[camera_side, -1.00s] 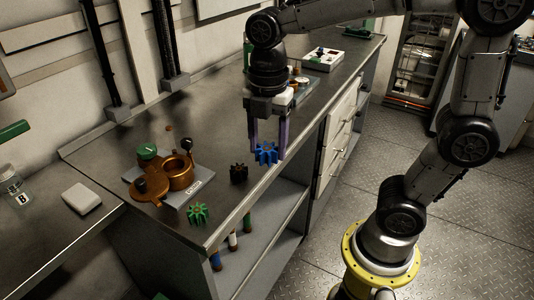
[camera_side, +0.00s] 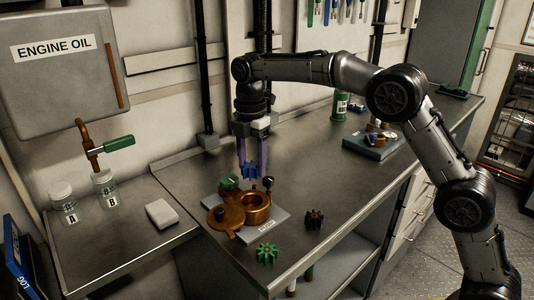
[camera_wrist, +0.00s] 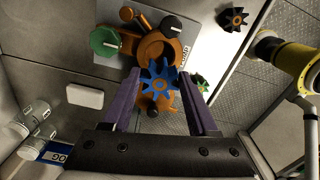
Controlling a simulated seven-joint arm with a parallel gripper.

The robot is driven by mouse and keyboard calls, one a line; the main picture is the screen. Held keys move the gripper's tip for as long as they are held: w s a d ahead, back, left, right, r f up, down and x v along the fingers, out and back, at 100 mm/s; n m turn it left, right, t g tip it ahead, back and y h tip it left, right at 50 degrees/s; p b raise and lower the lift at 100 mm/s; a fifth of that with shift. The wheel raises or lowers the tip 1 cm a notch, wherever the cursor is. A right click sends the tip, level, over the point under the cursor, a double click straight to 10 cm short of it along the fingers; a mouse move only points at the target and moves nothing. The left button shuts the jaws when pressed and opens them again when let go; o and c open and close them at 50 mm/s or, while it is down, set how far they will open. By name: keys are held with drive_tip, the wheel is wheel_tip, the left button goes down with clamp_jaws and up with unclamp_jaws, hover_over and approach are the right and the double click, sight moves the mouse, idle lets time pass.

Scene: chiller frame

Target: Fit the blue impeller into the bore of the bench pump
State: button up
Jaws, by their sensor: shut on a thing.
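The blue impeller (camera_side: 250,170) is held between the purple fingers of my gripper (camera_side: 252,160), above the bench pump. The impeller also shows in the wrist view (camera_wrist: 160,79), between the two fingers. The bench pump is copper coloured, on a grey base plate (camera_side: 268,232). Its round bore (camera_side: 256,203) is open at the top, and the impeller hangs above and slightly behind it in the side view. A round copper cover (camera_side: 228,212) lies to the left of the bore. In the wrist view the impeller overlaps part of the pump, and the bore (camera_wrist: 155,50) shows beyond it.
A green impeller (camera_side: 267,253) and a black impeller (camera_side: 314,219) stand on the bench near the pump. The pump has a green knob (camera_side: 229,183) and a black-knobbed lever (camera_side: 268,182) by the bore. A white block (camera_side: 161,213) lies on the left bench.

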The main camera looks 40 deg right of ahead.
drive_tip(key=shift+f, duration=0.3)
drive_tip(key=shift+f, duration=0.15)
drive_tip(key=shift+f, duration=3.45)
drive_tip(key=o, duration=1.4)
drive_tip(key=shift+o, duration=0.2)
